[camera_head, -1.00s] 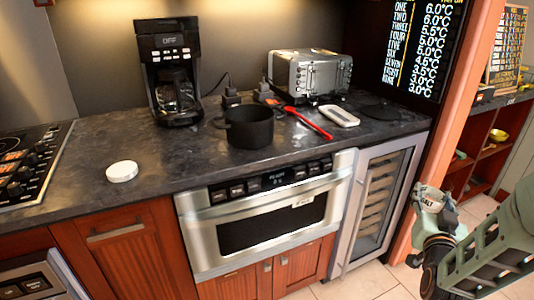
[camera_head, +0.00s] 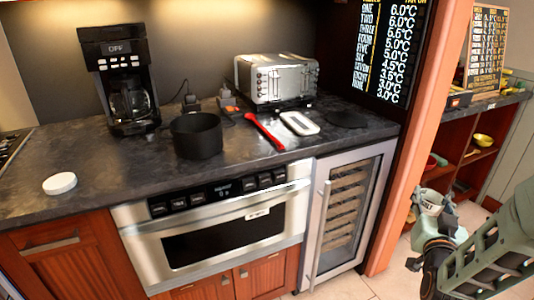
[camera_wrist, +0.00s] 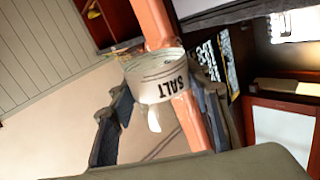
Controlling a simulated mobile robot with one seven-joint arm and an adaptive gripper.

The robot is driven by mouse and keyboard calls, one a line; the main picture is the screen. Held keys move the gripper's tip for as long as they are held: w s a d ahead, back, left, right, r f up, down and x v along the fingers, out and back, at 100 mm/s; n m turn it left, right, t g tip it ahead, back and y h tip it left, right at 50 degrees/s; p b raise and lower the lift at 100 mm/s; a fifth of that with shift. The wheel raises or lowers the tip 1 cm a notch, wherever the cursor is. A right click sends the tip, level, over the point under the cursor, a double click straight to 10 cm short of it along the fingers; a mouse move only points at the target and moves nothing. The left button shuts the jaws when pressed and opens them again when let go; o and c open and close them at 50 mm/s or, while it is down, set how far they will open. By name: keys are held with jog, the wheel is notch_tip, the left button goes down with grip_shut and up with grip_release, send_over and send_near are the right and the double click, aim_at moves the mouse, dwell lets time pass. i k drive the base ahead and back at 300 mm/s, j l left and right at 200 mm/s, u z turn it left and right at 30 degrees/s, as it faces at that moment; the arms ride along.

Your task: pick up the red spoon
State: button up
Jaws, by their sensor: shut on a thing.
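The red spoon (camera_head: 264,132) lies on the dark countertop (camera_head: 110,165), between the black pot and a white dish. My gripper (camera_head: 436,215) is at the lower right in the head view, well to the right of the counter and away from the spoon. It is shut on a white salt container marked "SALT" (camera_head: 431,201). The wrist view shows the salt container (camera_wrist: 158,78) between the two fingers of my gripper (camera_wrist: 160,112). The spoon is not visible in the wrist view.
The black pot (camera_head: 196,135) stands left of the spoon, the white dish (camera_head: 299,123) right of it, and the toaster (camera_head: 277,78) behind. A coffee maker (camera_head: 121,80) stands farther left. A salmon-coloured post (camera_head: 425,140) rises between my gripper and the counter.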

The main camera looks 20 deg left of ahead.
aim_at(249, 117)
jog(key=i+l, duration=0.15)
jog(key=l, duration=0.15)
jog(key=i+l+u, duration=0.1)
jog(key=u, duration=0.4)
jog(key=l+u, duration=0.1)
jog(key=u, duration=0.75)
jog(key=l+u, duration=0.15)
jog(key=u, duration=0.65)
